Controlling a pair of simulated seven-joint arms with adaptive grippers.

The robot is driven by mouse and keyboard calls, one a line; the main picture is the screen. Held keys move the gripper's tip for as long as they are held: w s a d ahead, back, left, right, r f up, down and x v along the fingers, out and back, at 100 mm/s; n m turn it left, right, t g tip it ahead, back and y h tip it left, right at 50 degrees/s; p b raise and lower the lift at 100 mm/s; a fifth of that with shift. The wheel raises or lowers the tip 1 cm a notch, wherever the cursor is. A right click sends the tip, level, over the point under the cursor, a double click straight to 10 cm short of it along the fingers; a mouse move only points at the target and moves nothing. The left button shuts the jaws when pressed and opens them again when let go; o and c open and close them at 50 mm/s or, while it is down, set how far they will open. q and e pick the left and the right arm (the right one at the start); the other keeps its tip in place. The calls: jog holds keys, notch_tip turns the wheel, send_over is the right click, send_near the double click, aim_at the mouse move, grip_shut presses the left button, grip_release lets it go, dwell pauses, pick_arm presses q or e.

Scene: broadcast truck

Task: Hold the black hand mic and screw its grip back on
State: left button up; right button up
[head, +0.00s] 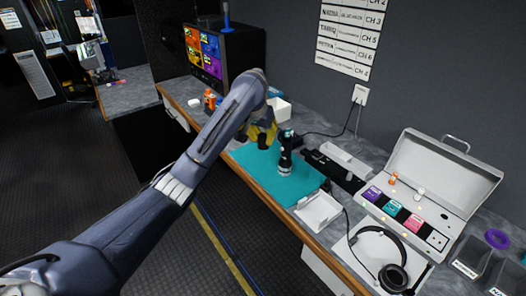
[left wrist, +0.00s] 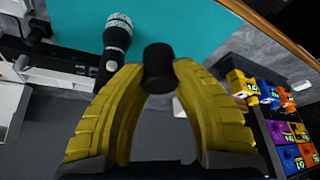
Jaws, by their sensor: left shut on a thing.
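The black hand mic (head: 285,152) with a silver grille is at the back edge of the teal mat; its grille end points toward the front. It also shows in the left wrist view (left wrist: 114,42), left of the fingers. My left gripper (head: 264,132) is just left of and above the mic, apart from it. In the left wrist view its yellow fingers (left wrist: 159,80) are shut on a short black cylinder, which looks like the mic's grip (left wrist: 158,62). The head view hides most of this piece. My right gripper is in neither view.
The teal mat (head: 262,177) is mostly clear. Behind it are a black strip (head: 334,171) and white boxes. A white tray (head: 318,211), headphones (head: 393,276) and an open case (head: 445,172) stand to the right. A monitor (head: 243,50) stands at the back left.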

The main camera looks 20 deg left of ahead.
aim_at(263, 136)
pick_arm(q)
notch_tip(263, 136, up, 8)
jog(key=shift+f, duration=0.2)
dwell(0.5)
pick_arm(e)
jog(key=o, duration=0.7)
pick_arm(q)
jog(key=shift+s, duration=0.1)
